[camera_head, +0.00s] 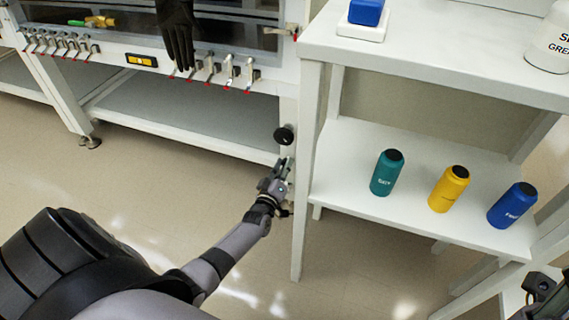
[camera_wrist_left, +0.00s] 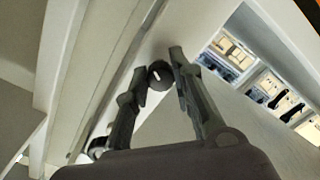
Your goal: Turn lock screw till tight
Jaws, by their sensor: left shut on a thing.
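The lock screw (camera_wrist_left: 160,75) is a small black round knob with a white line on its face, on a white frame post. In the left wrist view it sits between the fingertips of my left gripper (camera_wrist_left: 160,78), which is shut on it. In the head view my left gripper (camera_head: 283,170) is at the post left of the shelf and hides the screw. A second black round knob (camera_head: 284,135) is on the post just above the gripper. My right gripper (camera_head: 540,288) shows only in part at the lower right edge; its fingers are unclear.
A white shelf unit (camera_head: 330,180) stands close right of the left gripper, with teal (camera_head: 386,175), yellow (camera_head: 449,190) and blue (camera_head: 512,207) bottles. The glovebox (camera_head: 180,55) with a black glove (camera_head: 178,35) is at upper left. The floor (camera_head: 150,190) is clear.

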